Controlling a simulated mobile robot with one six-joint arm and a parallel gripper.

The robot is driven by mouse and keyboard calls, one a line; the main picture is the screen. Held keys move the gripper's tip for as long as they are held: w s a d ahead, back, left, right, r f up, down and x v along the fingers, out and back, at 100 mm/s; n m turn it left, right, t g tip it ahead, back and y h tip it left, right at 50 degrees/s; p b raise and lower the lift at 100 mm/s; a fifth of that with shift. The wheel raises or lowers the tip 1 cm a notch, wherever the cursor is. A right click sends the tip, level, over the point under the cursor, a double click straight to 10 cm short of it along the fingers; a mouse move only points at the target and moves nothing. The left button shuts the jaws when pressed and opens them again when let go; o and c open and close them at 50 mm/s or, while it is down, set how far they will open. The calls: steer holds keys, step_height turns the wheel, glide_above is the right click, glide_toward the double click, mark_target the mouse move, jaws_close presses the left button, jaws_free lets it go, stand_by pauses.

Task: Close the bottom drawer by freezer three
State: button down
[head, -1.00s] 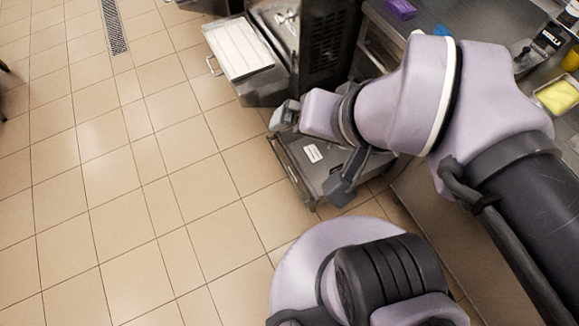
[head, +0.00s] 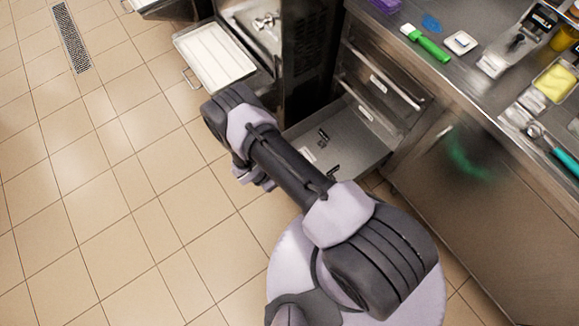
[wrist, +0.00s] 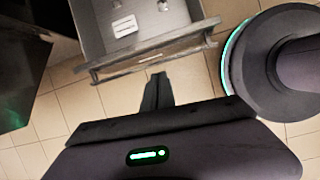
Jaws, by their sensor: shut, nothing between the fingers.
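The bottom drawer (head: 368,160) is pulled out beneath the counter, a shallow steel box with a white label and small dark pieces in it. In the wrist view the drawer (wrist: 182,18) is at the top, with its front rim and bar handle towards me. My gripper (wrist: 158,77) is shut and empty, its fingers pointing at the middle of the drawer front. A small gap seems to show between fingertips and handle; contact is hard to judge. In the head view my arm crosses the drawer's front side and hides the drawer front and the fingertips.
Upper drawers (head: 382,82) above it look closed. A dark freezer (head: 307,60) with a white tray (head: 214,55) on its front stands to the left. The counter (head: 480,75) holds a green-handled tool (head: 428,43) and containers. Tiled floor (head: 130,220) at left is clear.

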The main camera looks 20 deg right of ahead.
steer(key=shift+n, duration=0.5)
steer(key=b+x, duration=0.2)
steer(key=x, duration=0.2)
steer(key=s+d+b+x, duration=0.1)
steer(key=b+x, duration=0.1)
steer(key=x, duration=0.3)
steer(key=s+b+x, duration=0.1)
steer(key=b+x, duration=0.1)
steer(key=x, duration=0.3)
steer(key=shift+s+d+r, duration=0.15)
steer(key=shift+s+d, duration=0.05)
steer(key=shift+d, duration=0.15)
steer(key=shift+w+d, duration=0.1)
steer(key=shift+d, duration=0.4)
steer(key=shift+r, duration=0.1)
